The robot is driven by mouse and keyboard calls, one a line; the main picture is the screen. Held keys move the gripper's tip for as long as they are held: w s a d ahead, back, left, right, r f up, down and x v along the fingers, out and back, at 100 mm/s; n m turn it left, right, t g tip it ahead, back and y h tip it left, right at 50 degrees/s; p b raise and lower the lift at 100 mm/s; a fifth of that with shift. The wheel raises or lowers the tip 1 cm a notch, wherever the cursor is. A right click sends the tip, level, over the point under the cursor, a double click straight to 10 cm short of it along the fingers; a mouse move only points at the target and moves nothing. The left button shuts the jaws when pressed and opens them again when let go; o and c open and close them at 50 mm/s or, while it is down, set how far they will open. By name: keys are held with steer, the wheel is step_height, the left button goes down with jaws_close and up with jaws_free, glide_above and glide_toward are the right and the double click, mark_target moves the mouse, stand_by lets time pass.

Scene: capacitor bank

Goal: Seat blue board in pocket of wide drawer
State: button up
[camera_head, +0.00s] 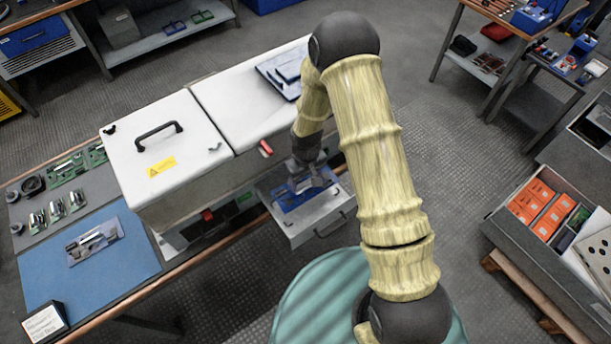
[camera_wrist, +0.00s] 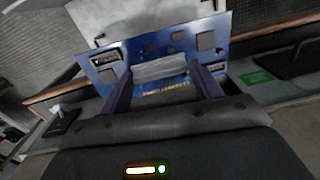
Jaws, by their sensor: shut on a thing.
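The blue board (camera_wrist: 178,45) shows in the wrist view with dark and pale parts on its face. My gripper (camera_wrist: 165,80) is shut on a pale piece at the board's near side, its two fingers on either side of it. In the head view the blue board (camera_head: 302,196) lies over the pulled-out wide drawer (camera_head: 318,231), below my gripper (camera_head: 305,183). My wrist and fingers hide part of the board. I cannot tell whether the board sits in the pocket or just above it.
The white cabinet (camera_head: 166,140) with a black handle stands behind the drawer. A bench with a blue mat (camera_head: 110,272) is at the left. A cart with orange boxes (camera_head: 540,205) stands at the right. Open floor lies between drawer and cart.

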mark_target(307, 187)
steer(key=shift+w+f+b, duration=0.1)
steer(key=shift+f+b, duration=0.45)
steer(key=shift+f, duration=0.15)
steer(key=shift+s+a+f+b, duration=0.1)
steer(key=shift+f+b, duration=0.2)
steer(key=shift+f, duration=0.1)
steer(key=shift+s+a+f+b, duration=0.1)
steer(key=shift+f+b, duration=0.15)
steer(key=shift+f, duration=0.15)
steer(key=shift+w+d+f+b, duration=0.15)
steer(key=shift+f+b, duration=0.65)
steer(key=shift+f, duration=0.35)
steer(key=shift+d, duration=0.1)
steer(key=shift+s+g+y+p, duration=0.25)
steer(key=shift+g+y+p, duration=0.05)
steer(key=shift+w+d+n, duration=0.1)
steer(key=shift+w+n, duration=0.05)
steer(key=shift+n, duration=0.25)
steer(key=shift+f+b, duration=0.4)
steer(key=shift+f, duration=0.2)
